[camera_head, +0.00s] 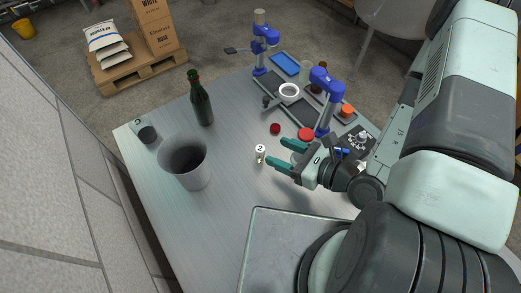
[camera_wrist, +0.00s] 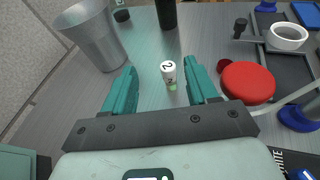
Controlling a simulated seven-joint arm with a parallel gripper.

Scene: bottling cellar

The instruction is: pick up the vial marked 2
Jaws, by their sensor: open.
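The vial marked 2 (camera_head: 260,151) is small, with a white cap bearing a black 2, and stands on the grey table. In the wrist view the vial (camera_wrist: 168,72) shows between and just beyond my two green fingertips, with a greenish lower part. My gripper (camera_head: 280,152) is open and empty, its fingers pointing at the vial from the right in the head view. In the wrist view my gripper's fingers (camera_wrist: 162,80) stand apart on either side, and neither visibly touches the vial.
A grey bin (camera_head: 185,163) and a dark bottle (camera_head: 200,102) stand left of the vial. A red disc (camera_wrist: 247,82) and a small dark red cap (camera_wrist: 221,63) lie close to my right finger. Blue stands (camera_head: 322,100) with a white ring (camera_head: 289,91) stand behind.

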